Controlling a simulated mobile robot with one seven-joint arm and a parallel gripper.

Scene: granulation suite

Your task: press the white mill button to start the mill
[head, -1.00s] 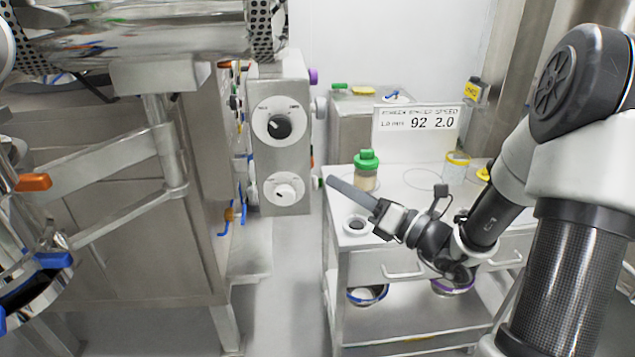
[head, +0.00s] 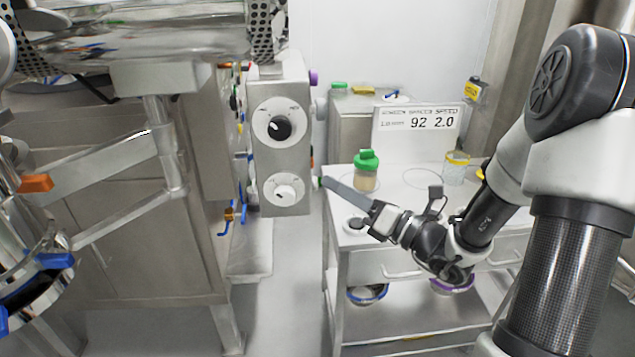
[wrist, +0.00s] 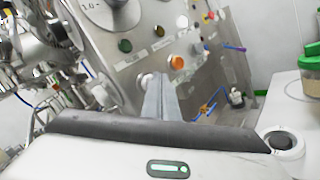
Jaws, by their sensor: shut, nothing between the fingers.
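A steel control panel (wrist: 150,55) fills the upper middle of the wrist view, with several coloured buttons. A pale, whitish button (wrist: 146,79) shows just left of my fingertips and is partly hidden by them; its label is not readable. My gripper (wrist: 161,80) is shut and empty, its fingers pointing at the panel close to this button. I cannot tell whether they touch the panel. In the head view my gripper (head: 328,182) reaches left past the cart, its tip near the right side of the panel box (head: 283,158). The button face is hidden there.
An orange button (wrist: 176,62) is just right of my fingertips, and a green button (wrist: 125,45) is above them. A steel cart (head: 345,240) holds a green-capped jar (head: 366,172) close behind my gripper. A display sign (head: 417,130) stands at the cart's back.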

